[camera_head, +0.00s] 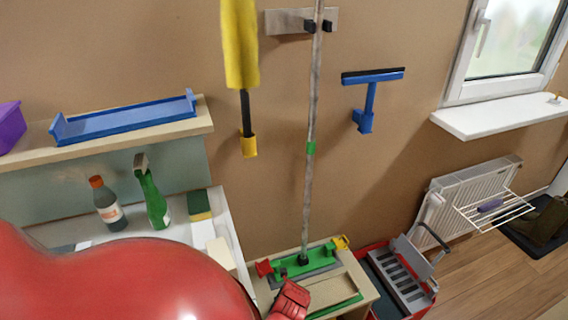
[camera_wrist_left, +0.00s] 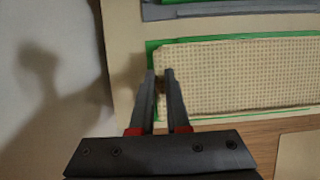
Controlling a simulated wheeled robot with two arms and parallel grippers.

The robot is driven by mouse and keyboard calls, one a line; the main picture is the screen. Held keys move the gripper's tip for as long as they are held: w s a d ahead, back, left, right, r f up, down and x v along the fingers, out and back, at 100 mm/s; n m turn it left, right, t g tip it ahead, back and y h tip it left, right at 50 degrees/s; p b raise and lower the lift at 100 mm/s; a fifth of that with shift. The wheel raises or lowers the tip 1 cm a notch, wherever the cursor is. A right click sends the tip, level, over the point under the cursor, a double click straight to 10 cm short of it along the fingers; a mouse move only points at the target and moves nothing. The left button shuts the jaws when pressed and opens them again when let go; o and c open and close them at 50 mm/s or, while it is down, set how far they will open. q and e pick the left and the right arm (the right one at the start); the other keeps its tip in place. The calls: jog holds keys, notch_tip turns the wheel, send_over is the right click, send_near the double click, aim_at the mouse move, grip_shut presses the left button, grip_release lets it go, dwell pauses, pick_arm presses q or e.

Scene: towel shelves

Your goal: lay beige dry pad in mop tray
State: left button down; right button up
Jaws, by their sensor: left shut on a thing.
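The beige pad (camera_wrist_left: 240,75) has a woven grid texture and fills much of the left wrist view. It lies over the mop tray (camera_wrist_left: 151,50), whose green edge shows along its top and left, with a thin green line below. My left gripper (camera_wrist_left: 160,80) is closed on the pad's left edge, with its fingers nearly together. In the head view, the red end of my left arm (camera_head: 290,298) is at the stand's front left; its fingertips cannot be made out. I cannot tell whether the pad rests fully flat. My right gripper is out of view.
A green mop head (camera_head: 303,262) with an upright pole stands on the wooden stand (camera_head: 368,285), behind the tray. A red bin (camera_head: 420,308) with a grey wringer is right of it. A counter with bottles (camera_head: 152,200) is left.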

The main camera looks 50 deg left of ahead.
pick_arm(q)
jog(key=shift+f, duration=0.75)
dwell(1.1)
jog(key=c, duration=0.8)
grip_release()
